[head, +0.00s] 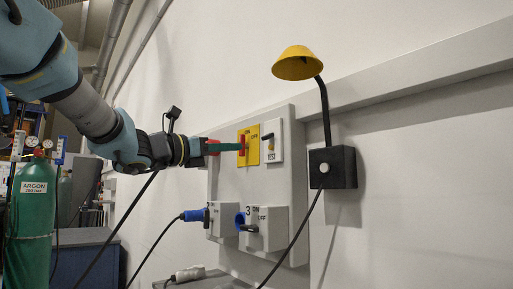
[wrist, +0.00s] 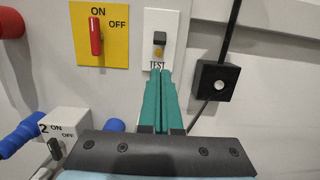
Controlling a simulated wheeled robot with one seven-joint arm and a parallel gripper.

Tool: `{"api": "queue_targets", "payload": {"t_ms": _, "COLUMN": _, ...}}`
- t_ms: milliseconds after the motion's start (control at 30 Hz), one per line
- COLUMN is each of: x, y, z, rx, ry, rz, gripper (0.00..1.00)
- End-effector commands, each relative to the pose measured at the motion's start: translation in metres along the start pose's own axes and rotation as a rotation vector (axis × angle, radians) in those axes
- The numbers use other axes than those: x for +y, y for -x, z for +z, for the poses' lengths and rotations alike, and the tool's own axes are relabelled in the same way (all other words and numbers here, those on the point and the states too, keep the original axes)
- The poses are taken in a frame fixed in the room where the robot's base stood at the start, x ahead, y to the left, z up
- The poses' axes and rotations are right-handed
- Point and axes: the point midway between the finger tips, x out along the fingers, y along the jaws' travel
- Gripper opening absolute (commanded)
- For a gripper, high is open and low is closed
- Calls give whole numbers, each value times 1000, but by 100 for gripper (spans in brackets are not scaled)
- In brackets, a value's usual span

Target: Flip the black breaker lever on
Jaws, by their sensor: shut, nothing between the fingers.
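A black lever (head: 267,136) sticks out of the white TEST plate (head: 275,153) at the upper right of the wall panel. In the wrist view it shows nearly end-on as a dark square (wrist: 159,38) above a small orange spot. My gripper (wrist: 160,73) has its green fingers together and empty. The tips overlap the plate's lower edge near the word TEST, below the lever in the picture. In the head view my gripper (head: 243,145) reaches in from the left, across the yellow plate. Contact with the panel cannot be told.
A yellow ON/OFF plate with a red handle (wrist: 96,36) sits left of the TEST plate. Below are socket boxes with dark levers, one marked 2 (wrist: 62,130), and a blue plug (head: 193,215). A black box (head: 333,168) carries a yellow-shaded lamp (head: 298,64) at right.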

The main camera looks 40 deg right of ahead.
Motion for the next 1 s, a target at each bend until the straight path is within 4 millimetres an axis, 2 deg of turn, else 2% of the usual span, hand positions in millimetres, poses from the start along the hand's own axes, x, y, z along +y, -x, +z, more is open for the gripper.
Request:
{"api": "queue_targets", "payload": {"t_ms": 167, "x": 0, "y": -18, "z": 2, "rx": 0, "ry": 3, "rz": -3, "gripper": 0}}
{"api": "queue_targets", "payload": {"t_ms": 400, "x": 0, "y": -62, "z": 3, "rx": 0, "ry": 5, "rz": -3, "gripper": 0}}
{"api": "queue_targets", "payload": {"t_ms": 600, "x": 0, "y": -88, "z": 2, "rx": 1, "ry": 4, "rz": 0, "gripper": 0}}
{"api": "queue_targets", "payload": {"t_ms": 800, "x": 0, "y": -99, "z": 0, "rx": 0, "ry": 2, "rz": 0, "gripper": 0}}
{"api": "queue_targets", "payload": {"t_ms": 1000, "x": 0, "y": -99, "z": 0, "rx": 0, "ry": 2, "rz": 1, "gripper": 0}}
